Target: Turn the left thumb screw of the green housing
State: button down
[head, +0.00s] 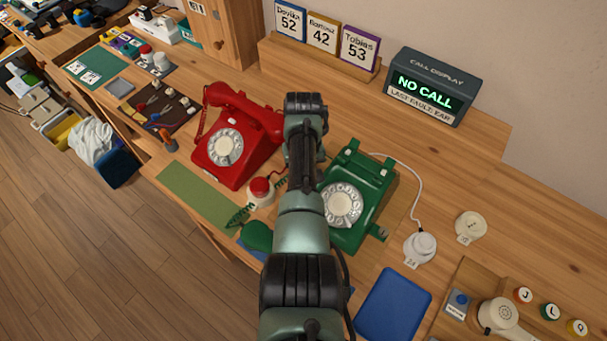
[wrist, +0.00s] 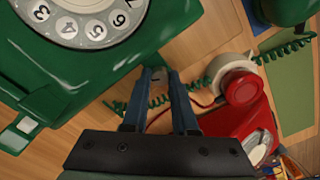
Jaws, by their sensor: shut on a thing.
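The green housing (head: 372,178) is an opened-out green dial phone on the bench, with its white dial facing up. In the wrist view the housing (wrist: 150,35) fills the upper left. In the head view my arm covers that side. A similar screw tab (head: 379,232) shows on the housing's right side.
A red phone (head: 240,135) stands left of my arm. A red-topped white button (wrist: 240,82) and a green coiled cord (wrist: 205,82) lie close to my fingers. The green handset (head: 257,237) lies in front. A blue mat (head: 393,303) lies at front right.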

jog(key=n, duration=0.4)
jog(key=shift+n, duration=0.4)
dwell(0.4)
jog(key=c, duration=0.7)
grip_release()
jog(key=shift+r, duration=0.1)
notch_tip(320, 180, up, 13)
jog(key=shift+f+p, duration=0.1)
jog(key=shift+p, duration=0.45)
